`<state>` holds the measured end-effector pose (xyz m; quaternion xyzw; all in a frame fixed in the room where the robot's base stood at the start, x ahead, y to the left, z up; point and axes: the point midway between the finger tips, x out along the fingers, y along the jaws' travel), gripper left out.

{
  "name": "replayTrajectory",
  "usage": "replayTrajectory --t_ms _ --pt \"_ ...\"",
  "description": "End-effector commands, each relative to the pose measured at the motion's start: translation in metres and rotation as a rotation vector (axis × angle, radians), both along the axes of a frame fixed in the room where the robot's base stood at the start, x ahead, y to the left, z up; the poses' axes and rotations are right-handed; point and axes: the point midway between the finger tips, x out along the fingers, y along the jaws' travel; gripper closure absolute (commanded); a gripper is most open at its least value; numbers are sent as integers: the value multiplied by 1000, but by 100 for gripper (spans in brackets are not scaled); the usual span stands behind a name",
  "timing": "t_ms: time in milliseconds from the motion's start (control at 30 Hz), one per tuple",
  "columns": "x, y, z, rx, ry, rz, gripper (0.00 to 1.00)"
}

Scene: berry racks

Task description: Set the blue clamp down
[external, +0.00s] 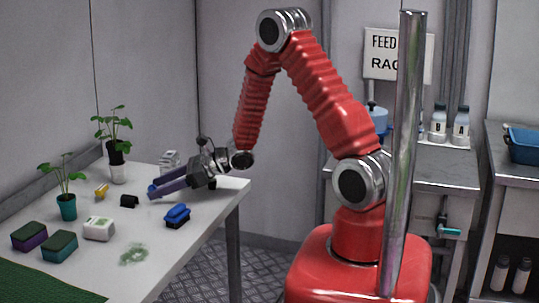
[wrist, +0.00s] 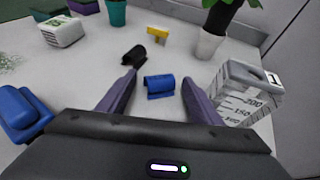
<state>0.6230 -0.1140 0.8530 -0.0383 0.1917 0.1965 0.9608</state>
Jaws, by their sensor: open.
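The blue clamp (wrist: 159,86) is a small half-round clip. In the wrist view it sits on the white table between the two purple fingers of my gripper (wrist: 158,78), with a gap on each side. My gripper (external: 155,190) is open and low over the table's right part in the external view. There the clamp shows only as a bit of blue at the fingertips (external: 152,187), mostly hidden by the fingers. A black clamp (wrist: 134,56) and a yellow clamp (wrist: 157,36) lie farther off on the table.
A blue brush-like block (external: 177,214) lies near the table's front edge. Potted plants (external: 117,172) stand at the back; a white box (external: 99,229) and sponges (external: 60,246) lie to the left.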

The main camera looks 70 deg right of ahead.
Motion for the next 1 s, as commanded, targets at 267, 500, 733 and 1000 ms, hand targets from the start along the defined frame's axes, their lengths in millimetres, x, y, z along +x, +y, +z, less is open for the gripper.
replayTrajectory --t_ms 267,500,733,1000 --pt "-34 -16 16 -1 -2 -4 41" --pt "-70 -32 32 -1 -2 -5 41" --pt "-93 -40 42 0 -1 -3 41" --pt "-98 -42 44 1 0 0 41"
